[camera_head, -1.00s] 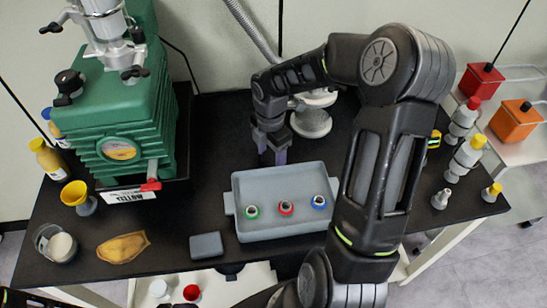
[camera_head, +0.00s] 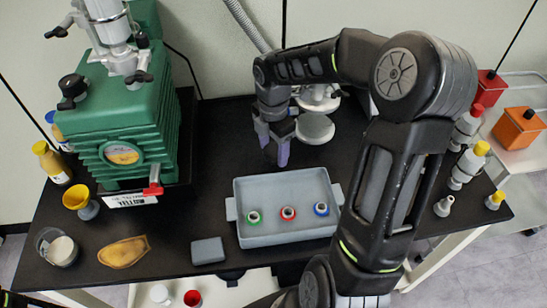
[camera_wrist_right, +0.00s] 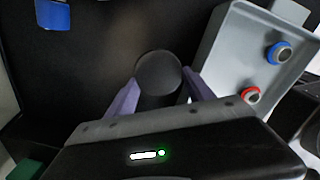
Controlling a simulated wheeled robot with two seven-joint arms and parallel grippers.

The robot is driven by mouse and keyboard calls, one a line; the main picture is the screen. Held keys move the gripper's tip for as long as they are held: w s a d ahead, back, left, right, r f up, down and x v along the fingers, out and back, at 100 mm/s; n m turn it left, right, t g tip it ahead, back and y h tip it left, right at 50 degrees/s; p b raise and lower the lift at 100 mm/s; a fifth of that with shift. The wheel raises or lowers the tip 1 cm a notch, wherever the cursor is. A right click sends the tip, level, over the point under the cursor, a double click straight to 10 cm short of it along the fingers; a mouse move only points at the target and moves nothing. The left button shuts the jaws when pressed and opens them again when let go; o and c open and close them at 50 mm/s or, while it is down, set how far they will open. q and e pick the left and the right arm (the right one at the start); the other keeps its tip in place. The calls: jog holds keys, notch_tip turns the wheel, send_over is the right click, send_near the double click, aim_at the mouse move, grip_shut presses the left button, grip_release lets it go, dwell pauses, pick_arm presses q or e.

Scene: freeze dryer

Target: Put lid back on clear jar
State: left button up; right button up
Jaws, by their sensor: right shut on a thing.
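My right gripper (camera_head: 276,157) reaches down over the black bench, behind the grey tray. In the right wrist view its purple fingers (camera_wrist_right: 161,88) are shut on a dark, round-topped object (camera_wrist_right: 158,72), held between the tips. I cannot tell for certain whether it is the lid. A clear round jar (camera_head: 43,240) stands at the bench's front left, with a whitish disc (camera_head: 62,251) in or against it. Its exact relation to the jar is unclear. My left gripper is not in view.
The grey tray (camera_head: 240,200) holds green-, red- and blue-ringed pieces. A green machine (camera_head: 125,110) stands at left, a yellow funnel cup (camera_head: 77,197) before it. A pale round stand (camera_head: 315,128) is just right of my gripper. Several bottles stand at right. Bench between machine and tray is clear.

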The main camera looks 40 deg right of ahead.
aim_at(273, 153)
notch_tip(273, 153, up, 5)
jog(key=shift+f, duration=0.15)
dwell(0.5)
dwell(0.5)
